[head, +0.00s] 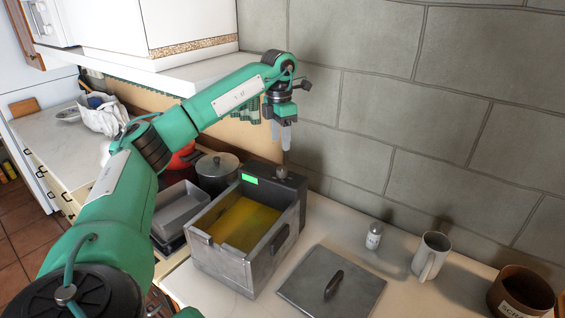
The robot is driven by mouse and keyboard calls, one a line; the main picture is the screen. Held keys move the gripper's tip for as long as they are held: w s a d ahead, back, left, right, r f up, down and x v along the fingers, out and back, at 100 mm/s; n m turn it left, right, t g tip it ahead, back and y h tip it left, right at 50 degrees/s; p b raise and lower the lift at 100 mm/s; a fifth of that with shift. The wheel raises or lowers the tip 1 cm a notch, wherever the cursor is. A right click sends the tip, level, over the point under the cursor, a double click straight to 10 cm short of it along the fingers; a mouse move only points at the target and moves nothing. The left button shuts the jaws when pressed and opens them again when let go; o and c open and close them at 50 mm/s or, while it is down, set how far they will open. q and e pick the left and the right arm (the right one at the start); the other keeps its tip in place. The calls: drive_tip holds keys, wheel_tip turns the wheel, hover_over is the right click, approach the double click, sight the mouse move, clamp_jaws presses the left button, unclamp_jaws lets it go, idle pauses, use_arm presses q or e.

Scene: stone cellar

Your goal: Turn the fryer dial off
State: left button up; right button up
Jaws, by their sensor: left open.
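The fryer (216,262) is a grey metal box with yellow oil in its basin. It stands on the counter in the middle of the view. A dark control box at its back bears a lit green panel (250,179) and a small round dial (281,172). My left gripper (281,138) points down above the dial, with its fingers apart and empty. A gap shows between the fingertips and the dial. Which way the dial is turned is too small to tell. My right gripper is not in view.
A grey lid (355,296) with a dark handle lies right of the fryer. A shaker (374,236), a white mug (430,256) and a brown pot (520,291) stand further right. A lidded pot (217,165) and grey tray (180,208) are left. A stone wall (390,100) rises behind.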

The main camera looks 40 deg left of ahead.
sight(282, 168)
use_arm(q)
drive_tip(key=f+p, duration=0.1)
drive_tip(key=f, duration=0.3)
drive_tip(key=f+p, duration=0.1)
drive_tip(key=f, duration=0.3)
drive_tip(key=shift+d, duration=0.2)
drive_tip(key=shift+f, duration=0.75)
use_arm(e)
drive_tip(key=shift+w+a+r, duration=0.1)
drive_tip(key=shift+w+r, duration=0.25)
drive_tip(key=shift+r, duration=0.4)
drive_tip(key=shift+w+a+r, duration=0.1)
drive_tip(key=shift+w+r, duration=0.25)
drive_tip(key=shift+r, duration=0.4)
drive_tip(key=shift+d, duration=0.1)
use_arm(q)
drive_tip(key=c, duration=1)
drive_tip(key=shift+o, duration=0.2)
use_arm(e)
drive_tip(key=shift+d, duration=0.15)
